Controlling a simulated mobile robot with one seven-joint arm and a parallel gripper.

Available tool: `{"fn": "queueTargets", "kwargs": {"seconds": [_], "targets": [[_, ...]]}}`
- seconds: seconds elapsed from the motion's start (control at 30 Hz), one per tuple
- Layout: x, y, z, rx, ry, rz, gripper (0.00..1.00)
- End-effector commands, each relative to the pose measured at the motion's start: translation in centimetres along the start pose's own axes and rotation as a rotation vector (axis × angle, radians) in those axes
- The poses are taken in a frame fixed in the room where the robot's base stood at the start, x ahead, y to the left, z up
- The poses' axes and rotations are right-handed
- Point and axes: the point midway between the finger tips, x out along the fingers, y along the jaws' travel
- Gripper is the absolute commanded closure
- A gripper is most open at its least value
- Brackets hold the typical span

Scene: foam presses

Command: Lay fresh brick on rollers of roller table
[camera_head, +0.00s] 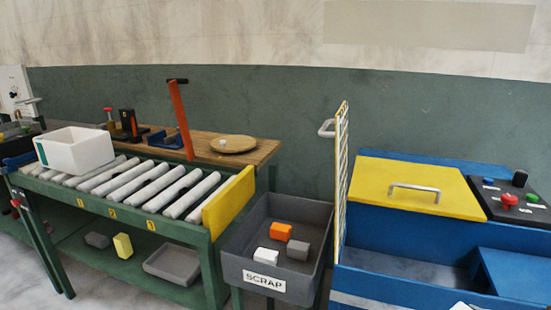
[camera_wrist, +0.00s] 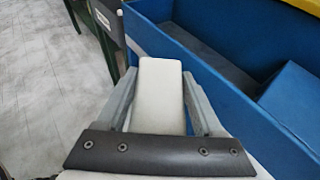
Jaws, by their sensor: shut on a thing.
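In the wrist view my gripper (camera_wrist: 160,78) is shut on a plain white brick (camera_wrist: 161,100), with one grey finger along each side of it. The brick is held over the floor beside the blue press. In the head view my gripper is not clearly seen; only a small pale piece shows at the bottom edge. The roller table (camera_head: 190,229) stands at the left, with a green frame, white rollers (camera_head: 152,190) and yellow number tags 1, 2 and 3. The rollers right of the white tub are bare. A yellow end plate (camera_head: 229,203) closes the right end.
A white tub (camera_head: 76,150) stands on the left rollers. A grey scrap bin (camera_head: 254,270), holding an orange, a grey and a white block, stands between table and blue press (camera_head: 405,236). A yellow mesh guard (camera_head: 341,180) rises there. An orange lever (camera_head: 181,120) stands behind the rollers.

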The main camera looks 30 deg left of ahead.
Motion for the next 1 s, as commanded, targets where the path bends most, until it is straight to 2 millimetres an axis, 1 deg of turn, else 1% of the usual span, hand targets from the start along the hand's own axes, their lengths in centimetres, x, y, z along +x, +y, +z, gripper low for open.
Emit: {"fn": "queueTargets", "kwargs": {"seconds": [0.03, 0.2, 0.27, 0.5, 0.83, 1.0], "targets": [[-0.8, -0.9, -0.5, 0.018, 0.001, -0.039, 1.00], [-2.9, -3.3, -1.9, 0.069, 0.006, -0.150, 1.00], [-2.8, -3.1, -1.2, 0.066, 0.004, -0.138, 1.00], [-2.9, -3.0, -0.7, 0.066, 0.003, -0.133, 1.00], [-3.8, -2.5, 0.7, 0.068, 0.002, -0.130, 1.00], [-4.0, -2.0, 0.8, 0.067, 0.004, -0.132, 1.00]]}}
